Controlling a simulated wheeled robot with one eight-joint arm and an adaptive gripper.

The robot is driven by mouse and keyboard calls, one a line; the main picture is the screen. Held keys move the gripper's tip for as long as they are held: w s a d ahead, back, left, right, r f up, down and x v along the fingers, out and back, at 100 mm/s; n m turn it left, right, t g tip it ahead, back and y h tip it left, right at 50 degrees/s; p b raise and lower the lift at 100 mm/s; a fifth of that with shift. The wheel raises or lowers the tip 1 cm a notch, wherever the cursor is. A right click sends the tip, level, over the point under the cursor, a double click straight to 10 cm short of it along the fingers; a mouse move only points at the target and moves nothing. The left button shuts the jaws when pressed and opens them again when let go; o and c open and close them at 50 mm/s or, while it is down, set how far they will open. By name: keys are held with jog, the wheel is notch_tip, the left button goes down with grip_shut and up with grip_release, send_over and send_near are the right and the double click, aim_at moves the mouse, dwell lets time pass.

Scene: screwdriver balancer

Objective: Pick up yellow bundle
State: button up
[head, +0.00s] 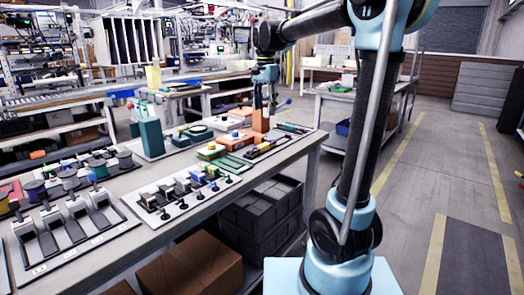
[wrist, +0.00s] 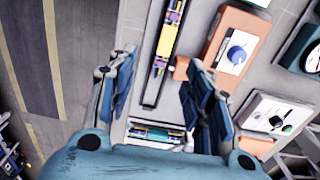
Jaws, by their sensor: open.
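A dark narrow tray (wrist: 148,92) with yellow and purple pieces lies on the bench, between and beyond my fingers in the wrist view. The yellow bundle (wrist: 160,66) seems to be the yellow piece in it; its exact outline is too small to tell. In the head view the dark tray with yellow pieces (head: 263,149) lies near the bench's right end. My gripper (wrist: 158,68) is open, with nothing between its blue fingers. In the head view my gripper (head: 264,98) points down over the bench, by an orange block (head: 260,121).
A second tray (wrist: 155,133) with thin tools shows between my fingers. An orange box (wrist: 213,45) with a blue knob stands right of the dark tray. Green units (head: 212,153) and a white rack of clamps (head: 168,198) stand further left. The floor right of the bench is clear.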

send_over(263, 145)
jog(key=f, duration=1.2)
jog(key=shift+s, duration=0.2)
jog(key=shift+w+f, duration=0.25)
jog(key=shift+f, duration=1.05)
jog(key=shift+w+f, duration=0.2)
jog(key=shift+f, duration=1.1)
grip_shut()
